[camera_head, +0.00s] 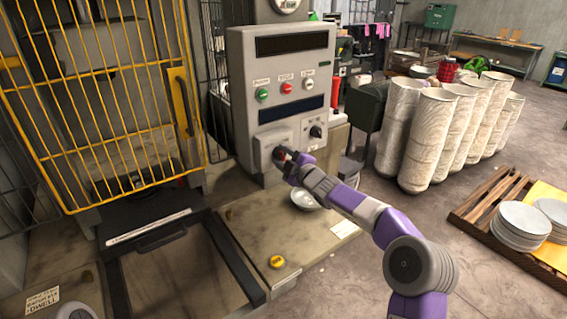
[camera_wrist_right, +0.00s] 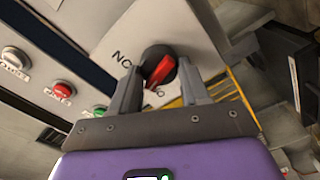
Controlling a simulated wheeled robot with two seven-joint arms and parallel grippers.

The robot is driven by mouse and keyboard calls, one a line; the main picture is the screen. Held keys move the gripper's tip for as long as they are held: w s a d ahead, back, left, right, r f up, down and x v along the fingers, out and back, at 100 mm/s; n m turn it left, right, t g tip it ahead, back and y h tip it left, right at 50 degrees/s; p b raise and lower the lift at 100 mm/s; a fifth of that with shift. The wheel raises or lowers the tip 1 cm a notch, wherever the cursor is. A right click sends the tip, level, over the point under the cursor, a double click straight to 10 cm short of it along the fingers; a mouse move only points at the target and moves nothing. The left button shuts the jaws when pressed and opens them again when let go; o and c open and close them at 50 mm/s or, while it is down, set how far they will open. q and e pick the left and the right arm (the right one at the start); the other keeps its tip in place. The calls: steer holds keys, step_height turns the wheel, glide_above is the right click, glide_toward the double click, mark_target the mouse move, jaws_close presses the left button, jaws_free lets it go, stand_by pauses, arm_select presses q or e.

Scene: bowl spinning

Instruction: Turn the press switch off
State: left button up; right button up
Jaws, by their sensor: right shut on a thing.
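The press switch is a red knob on a round black base (camera_wrist_right: 160,70), set in a light plate on the grey control panel (camera_head: 250,75). In the head view a bit of its red (camera_head: 278,154) shows at my right gripper (camera_head: 284,157). In the right wrist view the two fingers of my right gripper (camera_wrist_right: 159,74) stand on either side of the red knob and are shut on it. The knob sits tilted in the picture, with partly covered dark letters beside it. My left gripper is in neither view.
The panel also carries green, red and white buttons (camera_head: 286,87) and a small black knob (camera_head: 315,131). A yellow barred gate (camera_head: 95,90) stands at the left. A bowl (camera_head: 304,200) lies below my right arm. Tall bowl stacks (camera_head: 445,125) stand at the right.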

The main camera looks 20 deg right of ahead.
steer(key=n+b, duration=0.1)
steer(key=n, duration=0.2)
steer(key=shift+f+b, duration=0.15)
steer(key=shift+b, duration=0.25)
steer(key=shift+n+b, duration=0.6)
steer(key=shift+n, duration=0.8)
steer(key=o, duration=1)
steer(key=b+v, duration=0.1)
steer(key=v, duration=0.6)
steer(key=shift+s+d, duration=0.1)
steer(key=shift+s, duration=0.15)
